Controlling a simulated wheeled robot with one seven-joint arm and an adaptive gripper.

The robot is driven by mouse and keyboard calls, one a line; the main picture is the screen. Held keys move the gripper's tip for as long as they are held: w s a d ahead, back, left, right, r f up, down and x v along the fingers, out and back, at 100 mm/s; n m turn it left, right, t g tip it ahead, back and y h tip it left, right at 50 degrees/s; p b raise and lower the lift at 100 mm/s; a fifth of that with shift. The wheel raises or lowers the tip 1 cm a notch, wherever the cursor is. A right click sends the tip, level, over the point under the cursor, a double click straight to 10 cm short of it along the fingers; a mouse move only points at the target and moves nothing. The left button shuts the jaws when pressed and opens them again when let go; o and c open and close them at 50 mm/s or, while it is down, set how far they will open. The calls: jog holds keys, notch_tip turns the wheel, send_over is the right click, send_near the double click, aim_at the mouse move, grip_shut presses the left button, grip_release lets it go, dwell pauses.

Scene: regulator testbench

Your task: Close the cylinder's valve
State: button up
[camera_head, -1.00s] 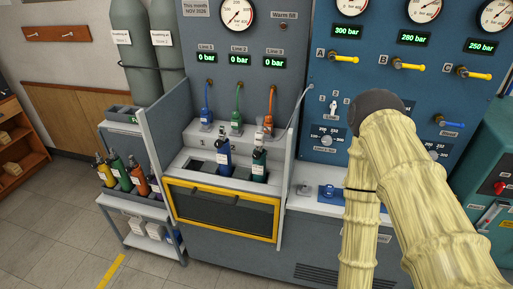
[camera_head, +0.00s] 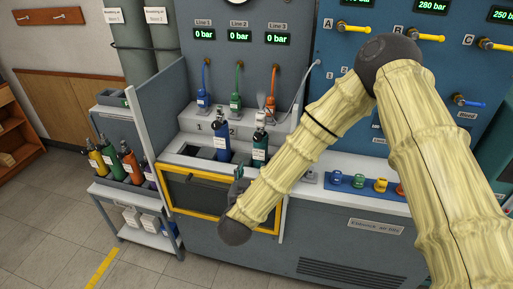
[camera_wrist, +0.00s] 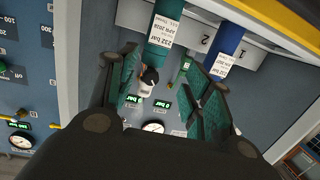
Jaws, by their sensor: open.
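A teal cylinder (camera_head: 260,150) with a white label stands in the bench well, and a blue cylinder (camera_head: 222,140) stands to its left. In the wrist view, the teal cylinder (camera_wrist: 163,28) has a dark knob and pale fitting (camera_wrist: 149,78) at its valve end. The blue cylinder (camera_wrist: 227,45) is at right there. My gripper (camera_wrist: 157,62) is open, its teal-padded fingers spread on either side of the valve end in the picture. I see no contact, and the depth between them is unclear. In the head view my forearm hides most of the gripper.
A yellow-framed hatch (camera_head: 205,195) is below the well. Blue, green and orange hoses (camera_head: 274,88) hang behind the cylinders. A grey side panel (camera_head: 163,130) bounds the left. A shelf cart (camera_head: 130,185) with several cylinders stands further left. Floor at lower left is clear.

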jog(key=t+h, duration=0.1)
send_near(257, 140)
jog(key=s, duration=0.1)
jog(key=m, duration=0.1)
jog(key=p+x, duration=0.1)
jog(key=x, duration=0.9)
jog(key=shift+w+r+p, duration=0.1)
jog(key=shift+w+p, duration=0.25)
jog(key=shift+p, duration=0.05)
jog(key=c, duration=1)
